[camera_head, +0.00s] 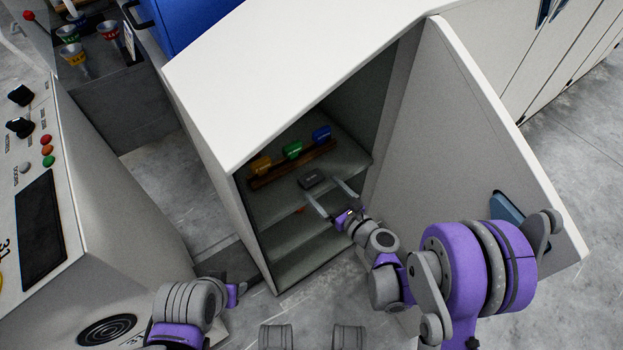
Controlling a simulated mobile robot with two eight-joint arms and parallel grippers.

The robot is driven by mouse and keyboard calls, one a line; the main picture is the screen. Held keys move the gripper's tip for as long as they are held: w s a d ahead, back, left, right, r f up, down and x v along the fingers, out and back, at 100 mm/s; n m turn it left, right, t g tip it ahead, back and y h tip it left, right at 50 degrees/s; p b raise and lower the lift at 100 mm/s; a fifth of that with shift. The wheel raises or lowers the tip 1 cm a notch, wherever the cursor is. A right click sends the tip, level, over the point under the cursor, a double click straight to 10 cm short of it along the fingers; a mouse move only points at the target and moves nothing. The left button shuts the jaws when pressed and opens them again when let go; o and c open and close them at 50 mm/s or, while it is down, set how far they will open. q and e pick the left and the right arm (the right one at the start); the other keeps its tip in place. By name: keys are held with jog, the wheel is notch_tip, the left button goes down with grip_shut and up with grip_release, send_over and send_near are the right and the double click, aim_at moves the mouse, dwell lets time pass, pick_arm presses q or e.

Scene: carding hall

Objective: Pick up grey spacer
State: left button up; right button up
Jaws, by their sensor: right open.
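A small dark grey block, seemingly the grey spacer (311,178), lies on a shelf inside the open white cabinet (290,75). My right gripper (321,187) reaches into the cabinet from the front right. Its two pale fingers are spread apart, with nothing between them. The fingertips are close to the near side of the spacer; I cannot tell whether they touch it. My left arm shows at the bottom left, outside the cabinet. Its purple end (236,293) is small, and its fingers cannot be made out.
Behind the spacer, yellow (260,166), green (292,150) and blue (321,133) pieces stand on a brown rack (284,172). The cabinet door (470,140) is swung open to the right. A control panel (40,220) stands at left. Lower shelves lie beneath.

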aim_at(315, 182)
jog(key=x, duration=0.3)
jog(key=shift+w+a+f, duration=0.15)
jog(key=shift+w+a, duration=0.05)
jog(key=shift+c, duration=0.2)
jog(key=c, duration=1.1)
